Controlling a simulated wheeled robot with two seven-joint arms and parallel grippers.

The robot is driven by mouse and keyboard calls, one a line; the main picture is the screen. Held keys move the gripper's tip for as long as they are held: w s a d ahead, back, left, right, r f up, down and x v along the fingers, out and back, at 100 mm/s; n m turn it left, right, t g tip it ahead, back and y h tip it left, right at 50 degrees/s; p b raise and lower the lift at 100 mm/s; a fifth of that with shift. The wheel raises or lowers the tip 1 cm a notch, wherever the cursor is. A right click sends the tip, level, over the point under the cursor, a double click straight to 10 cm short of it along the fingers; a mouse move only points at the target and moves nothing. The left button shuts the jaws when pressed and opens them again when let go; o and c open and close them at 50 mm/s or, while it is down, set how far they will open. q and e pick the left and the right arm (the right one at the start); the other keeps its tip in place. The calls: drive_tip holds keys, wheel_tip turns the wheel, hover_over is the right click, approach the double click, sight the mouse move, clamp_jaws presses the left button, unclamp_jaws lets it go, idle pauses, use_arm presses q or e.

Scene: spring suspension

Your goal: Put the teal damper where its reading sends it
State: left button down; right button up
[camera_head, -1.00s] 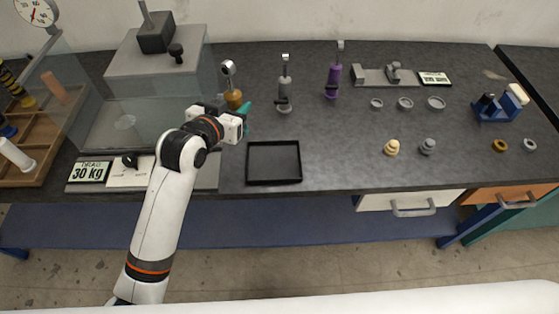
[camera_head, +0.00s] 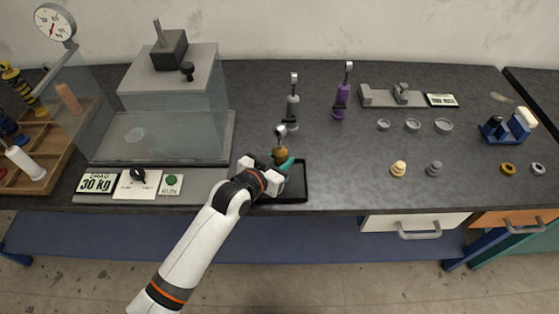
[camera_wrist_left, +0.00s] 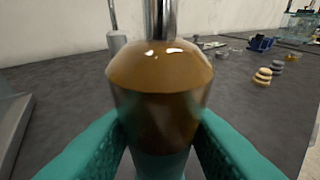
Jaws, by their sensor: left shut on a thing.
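My left gripper (camera_head: 282,163) is shut on the damper, which stands roughly upright with a metal eye on top and an amber-brown cap (camera_head: 280,153). In the left wrist view the brown cap (camera_wrist_left: 160,95) fills the middle, between two teal fingers, with a strip of teal body (camera_wrist_left: 160,165) below it. The damper is at the back left part of the black tray (camera_head: 294,190); I cannot tell if it touches the tray. A display (camera_head: 97,183) reads DRAG 30 kg. My right gripper is not in view.
A glass-sided test machine (camera_head: 175,110) stands left, with a green RUN button (camera_head: 172,181) in front. A grey damper (camera_head: 292,115) and a purple damper (camera_head: 341,103) stand behind. Small rings (camera_head: 412,125) and stacked discs (camera_head: 398,170) lie right. The bench between is clear.

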use_arm(q)
drive_tip(key=shift+f, duration=0.4)
drive_tip(key=c, duration=1)
unclamp_jaws()
drive_tip(key=shift+f, duration=0.15)
drive_tip(key=b+v, duration=0.1)
drive_tip(key=v, duration=1.1)
